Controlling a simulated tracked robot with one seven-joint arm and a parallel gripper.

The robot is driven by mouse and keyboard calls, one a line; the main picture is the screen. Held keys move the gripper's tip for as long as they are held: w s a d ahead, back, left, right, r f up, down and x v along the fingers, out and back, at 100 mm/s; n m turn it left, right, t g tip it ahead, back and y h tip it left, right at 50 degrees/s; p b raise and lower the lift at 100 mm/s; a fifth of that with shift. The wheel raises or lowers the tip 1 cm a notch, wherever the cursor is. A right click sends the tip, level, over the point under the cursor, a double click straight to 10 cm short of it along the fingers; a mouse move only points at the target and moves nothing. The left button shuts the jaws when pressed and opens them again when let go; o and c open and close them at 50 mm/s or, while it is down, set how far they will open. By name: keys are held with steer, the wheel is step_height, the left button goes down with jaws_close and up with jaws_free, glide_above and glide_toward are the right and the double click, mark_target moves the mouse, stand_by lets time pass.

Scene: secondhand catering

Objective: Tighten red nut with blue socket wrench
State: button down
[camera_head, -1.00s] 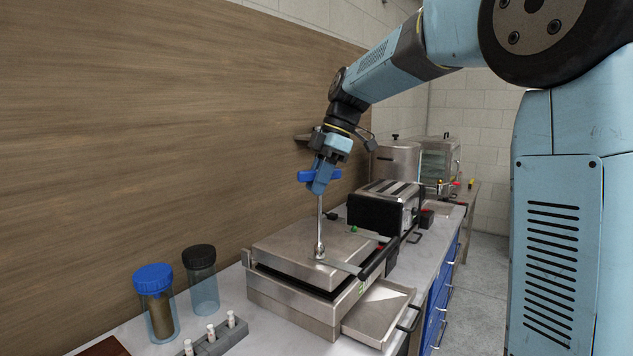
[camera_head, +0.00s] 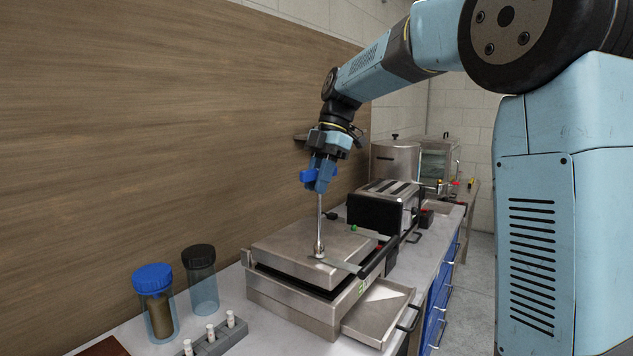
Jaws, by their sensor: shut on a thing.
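My gripper (camera_head: 322,177) is shut on the blue handle of the socket wrench (camera_head: 319,218). The wrench stands nearly upright, its steel shaft pointing down. Its socket end is at the bracket on the steel lid of the contact grill (camera_head: 288,242). I cannot make out the red nut; the socket may cover it. Whether the socket is seated around anything is too small to tell.
A toaster (camera_head: 376,213) stands just behind the grill, with a steel urn (camera_head: 395,160) farther back. The grill's drip tray (camera_head: 378,312) sticks out in front. A blue-lidded jar (camera_head: 156,302), a black-lidded jar (camera_head: 201,280) and a vial rack (camera_head: 216,338) stand front left.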

steer(key=shift+r, duration=1.4)
steer(key=shift+r, duration=2.45)
steer(key=shift+s, duration=0.1)
